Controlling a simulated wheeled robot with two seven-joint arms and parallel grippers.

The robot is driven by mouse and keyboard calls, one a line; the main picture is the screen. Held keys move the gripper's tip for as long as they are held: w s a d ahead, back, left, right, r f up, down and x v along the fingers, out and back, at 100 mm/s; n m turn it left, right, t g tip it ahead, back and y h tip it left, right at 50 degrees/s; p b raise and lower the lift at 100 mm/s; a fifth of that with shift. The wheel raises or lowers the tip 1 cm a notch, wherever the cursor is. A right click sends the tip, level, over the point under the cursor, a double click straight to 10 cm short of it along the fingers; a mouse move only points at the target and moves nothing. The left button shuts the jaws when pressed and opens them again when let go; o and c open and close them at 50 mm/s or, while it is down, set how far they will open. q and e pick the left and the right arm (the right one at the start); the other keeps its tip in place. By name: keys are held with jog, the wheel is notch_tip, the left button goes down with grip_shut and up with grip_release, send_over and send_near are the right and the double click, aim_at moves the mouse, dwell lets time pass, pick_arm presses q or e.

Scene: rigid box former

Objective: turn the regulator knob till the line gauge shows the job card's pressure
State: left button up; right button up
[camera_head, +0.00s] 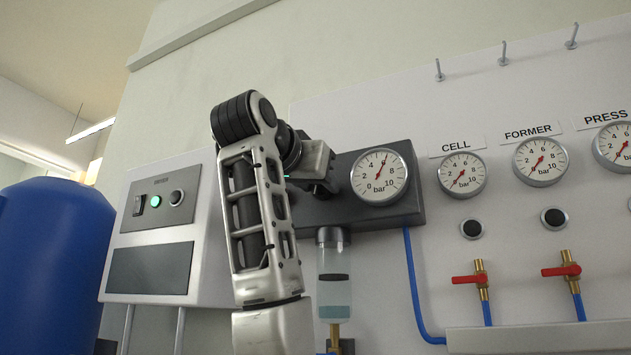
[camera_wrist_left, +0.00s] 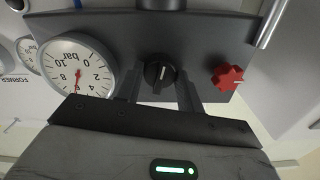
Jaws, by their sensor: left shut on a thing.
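The large white line gauge (camera_head: 379,177) sits on the dark regulator block (camera_head: 404,208). Its red needle points up and slightly right, near the 6. The gauge also shows upside down in the left wrist view (camera_wrist_left: 75,66). My left gripper (camera_head: 314,186) is at the front of the block, left of the gauge. In the left wrist view my gripper (camera_wrist_left: 160,88) has its two fingers on either side of the black regulator knob (camera_wrist_left: 158,69) and is shut on it. In the head view my arm hides the knob. No job card is in view. My right gripper is not in view.
A red knob (camera_wrist_left: 229,77) is beside the black one. A clear bowl (camera_head: 334,280) hangs below the block. The CELL (camera_head: 462,175), FORMER (camera_head: 541,160) and PRESS (camera_head: 614,146) gauges are to the right, above red-handled valves (camera_head: 470,279). A grey control box (camera_head: 150,270) stands left.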

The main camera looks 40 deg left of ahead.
pick_arm(q)
jog(key=shift+m, duration=0.3)
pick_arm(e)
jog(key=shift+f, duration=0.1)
pick_arm(q)
jog(key=o, duration=1)
jog(key=shift+s, duration=0.15)
jog(key=b+v, duration=0.8)
jog(key=v, duration=0.7)
jog(key=shift+s, duration=0.3)
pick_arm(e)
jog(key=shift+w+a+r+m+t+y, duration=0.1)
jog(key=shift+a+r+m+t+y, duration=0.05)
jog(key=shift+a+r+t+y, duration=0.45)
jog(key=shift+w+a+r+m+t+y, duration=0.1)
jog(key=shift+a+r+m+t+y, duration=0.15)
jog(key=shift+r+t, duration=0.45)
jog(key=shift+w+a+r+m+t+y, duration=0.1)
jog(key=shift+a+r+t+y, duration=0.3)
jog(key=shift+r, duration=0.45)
